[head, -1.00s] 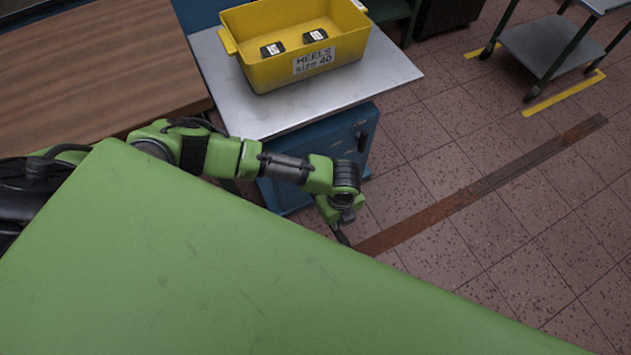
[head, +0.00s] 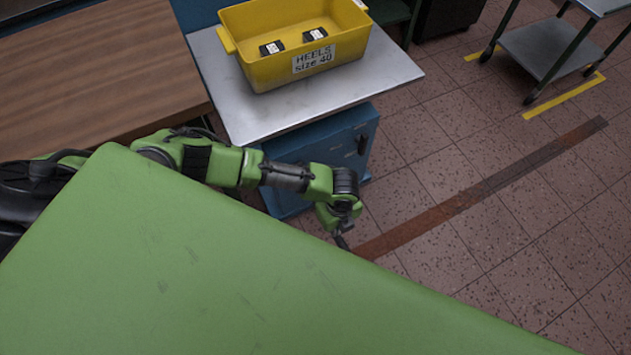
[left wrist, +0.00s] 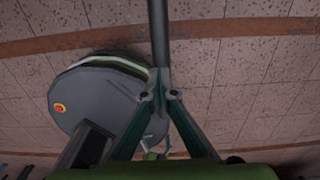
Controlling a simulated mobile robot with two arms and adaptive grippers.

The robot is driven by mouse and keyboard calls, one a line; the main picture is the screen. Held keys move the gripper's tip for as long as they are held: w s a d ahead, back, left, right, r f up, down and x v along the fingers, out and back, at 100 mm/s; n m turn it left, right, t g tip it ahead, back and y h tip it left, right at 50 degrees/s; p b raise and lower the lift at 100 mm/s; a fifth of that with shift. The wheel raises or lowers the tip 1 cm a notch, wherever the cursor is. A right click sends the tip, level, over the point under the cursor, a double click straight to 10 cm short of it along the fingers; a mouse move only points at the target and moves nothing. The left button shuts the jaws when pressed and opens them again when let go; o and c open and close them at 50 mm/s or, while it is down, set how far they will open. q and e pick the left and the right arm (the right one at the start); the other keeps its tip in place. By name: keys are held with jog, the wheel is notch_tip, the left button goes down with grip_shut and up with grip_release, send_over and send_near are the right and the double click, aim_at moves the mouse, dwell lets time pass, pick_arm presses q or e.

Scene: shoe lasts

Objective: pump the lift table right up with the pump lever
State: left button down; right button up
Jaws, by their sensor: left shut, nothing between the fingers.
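My left gripper (head: 342,240) hangs low over the floor at the edge of the green foreground surface, fingers pointing down. In the left wrist view its two teal fingers (left wrist: 160,94) come together and are shut with nothing between them. A dark straight bar (left wrist: 158,35) runs from the top of that view down to the fingers; I cannot tell if it is the pump lever or whether it touches them. I cannot make out the lift table for certain.
A blue cabinet (head: 360,150) with a grey top (head: 390,72) carries a yellow crate (head: 350,52) just beyond my left arm. A brown table (head: 90,75) is at the left. A trolley (head: 545,48) stands at the far right. Tiled floor (head: 480,235) is clear at the right.

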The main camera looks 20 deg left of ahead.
pick_arm(q)
jog(key=r+p, duration=0.1)
jog(key=r, duration=0.1)
jog(key=r+p, duration=0.3)
jog(key=r, duration=0.1)
jog(key=shift+w+a+r+p, duration=0.25)
jog(key=shift+w+a+p, duration=0.1)
jog(key=shift+w, duration=0.05)
jog(key=r+p, duration=0.5)
jog(key=shift+w+a+r, duration=0.15)
jog(key=shift+w+a, duration=0.25)
pick_arm(e)
notch_tip(320, 180, up, 11)
jog(key=d, duration=0.1)
jog(key=shift+w+d, duration=0.15)
jog(key=shift+d, duration=0.15)
jog(key=shift+d, duration=0.25)
